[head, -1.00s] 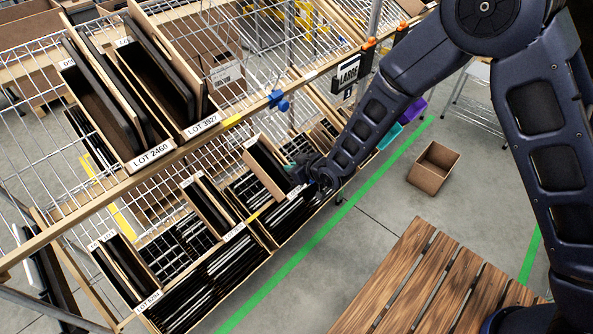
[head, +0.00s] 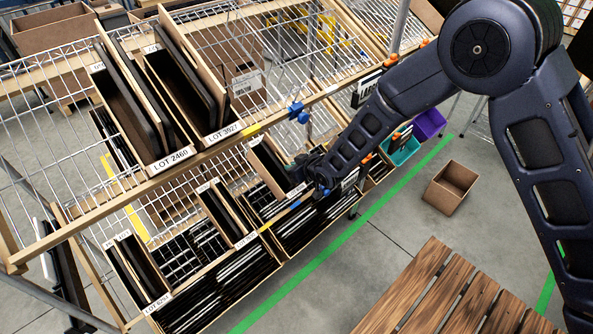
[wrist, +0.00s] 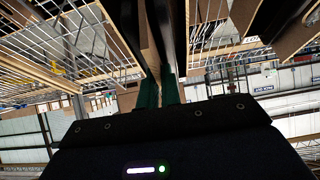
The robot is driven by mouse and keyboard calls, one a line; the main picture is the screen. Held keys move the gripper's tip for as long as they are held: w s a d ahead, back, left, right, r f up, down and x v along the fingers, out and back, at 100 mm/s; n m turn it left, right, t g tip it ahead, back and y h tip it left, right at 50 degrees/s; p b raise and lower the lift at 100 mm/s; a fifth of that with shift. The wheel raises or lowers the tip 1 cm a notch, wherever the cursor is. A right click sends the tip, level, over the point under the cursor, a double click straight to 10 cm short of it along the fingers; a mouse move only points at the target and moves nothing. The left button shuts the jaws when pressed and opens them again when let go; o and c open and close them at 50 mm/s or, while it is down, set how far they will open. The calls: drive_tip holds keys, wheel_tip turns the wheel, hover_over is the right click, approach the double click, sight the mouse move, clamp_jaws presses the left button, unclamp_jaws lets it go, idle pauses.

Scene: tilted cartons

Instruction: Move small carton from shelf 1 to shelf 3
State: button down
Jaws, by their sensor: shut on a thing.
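A small narrow carton (head: 262,158), tan with a dark inside and a white label on its front, stands tilted in the lower shelf row in the head view. My gripper (head: 306,176) is at this carton's right end and shut on it. In the wrist view the green fingertips (wrist: 160,92) close on a thin tan panel, with dark panels above. My arm partly hides the carton's right side and the exact grip. I cannot tell whether the carton is lifted clear of the shelf. The shelf numbers are not readable.
Tall LOT 2460 (head: 171,161) and LOT 3927 (head: 222,132) cartons stand on the wire shelf above. Another narrow carton (head: 222,212) stands left of my gripper. An empty brown box (head: 451,187) and a wooden slatted pallet (head: 440,300) are on the right, with open floor between.

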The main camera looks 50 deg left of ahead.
drive_tip(key=shift+a, duration=1.35)
drive_tip(key=shift+a+f, duration=0.45)
drive_tip(key=shift+f, duration=0.45)
drive_tip(key=shift+a+f, duration=0.4)
drive_tip(key=shift+f, duration=0.55)
drive_tip(key=c, duration=1.5)
unclamp_jaws()
drive_tip(key=shift+f, duration=0.1)
drive_tip(key=v, duration=1)
drive_tip(key=shift+d+r, duration=0.3)
